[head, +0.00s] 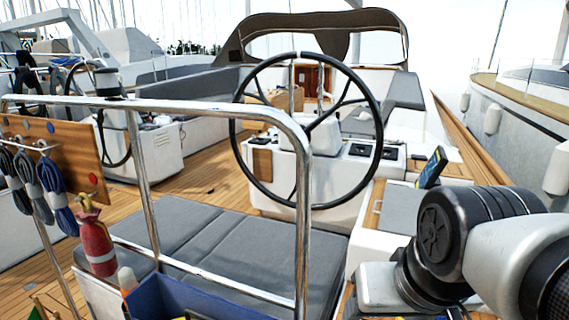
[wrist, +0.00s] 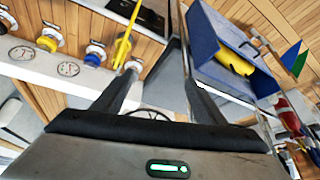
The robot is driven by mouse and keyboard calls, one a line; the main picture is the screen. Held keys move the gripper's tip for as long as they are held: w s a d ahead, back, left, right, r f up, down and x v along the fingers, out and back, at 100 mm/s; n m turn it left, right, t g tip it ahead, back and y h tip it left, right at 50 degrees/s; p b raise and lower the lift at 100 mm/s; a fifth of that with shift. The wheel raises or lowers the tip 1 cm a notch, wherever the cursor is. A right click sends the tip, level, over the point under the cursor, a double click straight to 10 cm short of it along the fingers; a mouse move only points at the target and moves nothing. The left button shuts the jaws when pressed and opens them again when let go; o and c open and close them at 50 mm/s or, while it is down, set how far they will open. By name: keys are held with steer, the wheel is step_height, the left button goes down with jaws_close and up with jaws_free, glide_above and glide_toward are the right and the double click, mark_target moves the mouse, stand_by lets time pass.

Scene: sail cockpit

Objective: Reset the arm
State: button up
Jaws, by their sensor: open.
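My gripper (wrist: 155,62) shows in the wrist view with its two dark fingers spread apart. Nothing is visibly held between them. In the head view my arm comes in from the right edge, with its dark and white joints in the lower right corner. My gripper is outside the head view. A blue bin (wrist: 205,45) with a yellow item (wrist: 234,62) in it lies behind the right finger in the wrist view. A yellow rod (wrist: 124,42) appears near the left finger tip; I cannot tell its distance.
A chrome rail (head: 302,200) crosses the foreground. Beyond it are grey cushions (head: 230,245) and a black steering wheel (head: 235,130). A yellow-and-blue device (head: 431,167) stands near my arm.

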step_height(320, 180, up, 13)
steer(key=s+p, duration=0.1)
steer(key=p, duration=1.2)
steer(key=shift+s+f, duration=0.15)
steer(key=shift+f, duration=0.05)
